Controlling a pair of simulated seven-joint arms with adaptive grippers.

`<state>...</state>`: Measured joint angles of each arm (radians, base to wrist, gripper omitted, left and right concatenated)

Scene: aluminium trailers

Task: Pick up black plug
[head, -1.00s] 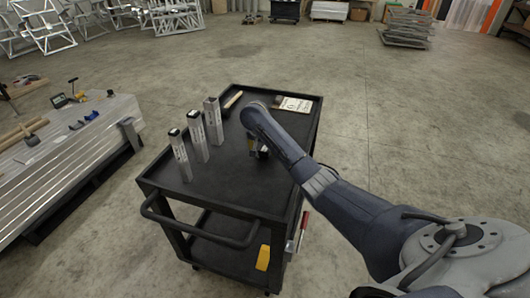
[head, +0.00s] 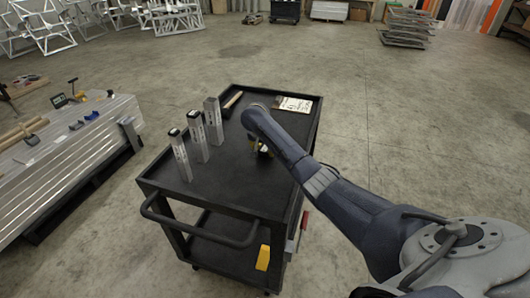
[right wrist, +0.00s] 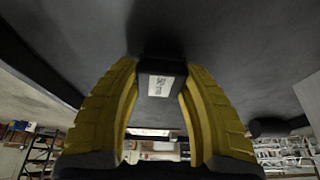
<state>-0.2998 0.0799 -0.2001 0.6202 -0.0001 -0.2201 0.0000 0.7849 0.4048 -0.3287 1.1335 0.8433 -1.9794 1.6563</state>
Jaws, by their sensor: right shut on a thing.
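My right gripper (right wrist: 160,85) shows in the right wrist view as two yellow fingers shut on the black plug (right wrist: 161,82). The plug is a small dark block with white print on its face, held between the fingertips. The dark cart top is close to the plug; I cannot tell if they touch. In the head view my right gripper (head: 262,149) is low over the middle of the black cart (head: 235,185), mostly hidden by my arm, and the plug cannot be made out there. My left gripper is not in view.
Three upright aluminium tubes stand on the cart's left side: front (head: 181,158), middle (head: 198,138) and back (head: 214,121). The front and middle ones have black tops. A brush (head: 233,99) and a white printed sheet (head: 293,104) lie at the back. Aluminium profiles (head: 70,160) lie at left.

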